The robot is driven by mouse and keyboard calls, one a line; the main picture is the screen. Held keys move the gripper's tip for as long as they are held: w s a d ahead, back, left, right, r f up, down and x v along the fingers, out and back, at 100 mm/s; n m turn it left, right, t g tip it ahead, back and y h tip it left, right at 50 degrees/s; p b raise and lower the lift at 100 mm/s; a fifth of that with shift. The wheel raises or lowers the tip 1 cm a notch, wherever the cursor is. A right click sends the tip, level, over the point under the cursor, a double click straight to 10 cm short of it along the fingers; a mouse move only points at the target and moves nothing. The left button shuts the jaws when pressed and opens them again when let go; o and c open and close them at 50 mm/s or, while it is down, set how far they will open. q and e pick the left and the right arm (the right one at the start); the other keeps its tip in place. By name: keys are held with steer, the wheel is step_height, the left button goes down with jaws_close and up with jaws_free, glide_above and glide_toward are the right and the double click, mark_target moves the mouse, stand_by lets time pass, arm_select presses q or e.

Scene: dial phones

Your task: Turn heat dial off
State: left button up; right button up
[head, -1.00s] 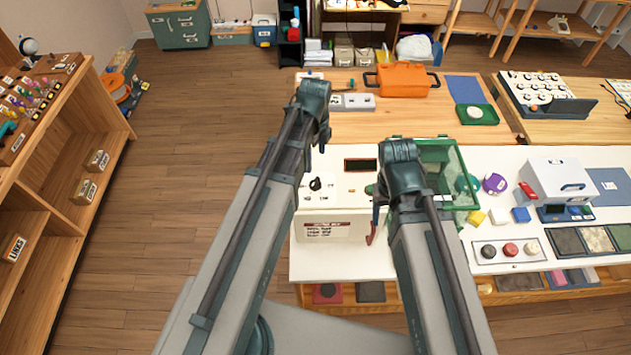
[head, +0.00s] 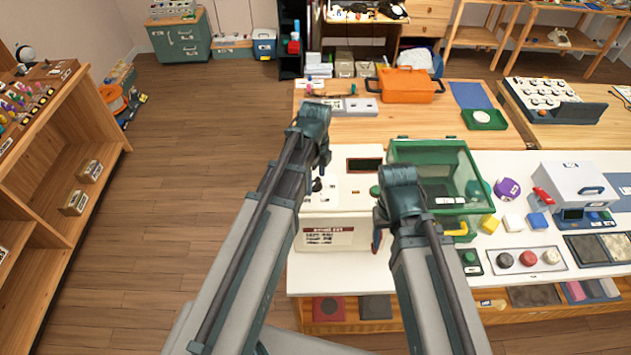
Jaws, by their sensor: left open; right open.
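A white machine (head: 345,212) with a dark display (head: 364,165) and a red-lettered front label stands at the front left of the white counter. Its black dial (head: 317,186) sits on the top panel, partly hidden by my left gripper. My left gripper (head: 322,170) is over the dial's far side and holds nothing that I can see; whether it touches the dial I cannot tell. My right gripper (head: 378,232) is empty at the machine's right side, its fingers mostly hidden by its own wrist. The dial's markings are too small to read.
A green clear-lidded box (head: 436,160) stands right of the machine, close to my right arm. A tray with several round knobs (head: 515,260) and a white case (head: 573,184) lie further right. An orange case (head: 405,84) is on the wooden table behind.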

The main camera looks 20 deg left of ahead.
arm_select(q)
steer(key=shift+c, duration=0.3)
jaws_close()
steer(key=shift+n, duration=0.3)
steer(key=n, duration=0.5)
steer(key=shift+n, duration=0.3)
steer(key=n, duration=1.2)
steer(key=shift+n, duration=2.8)
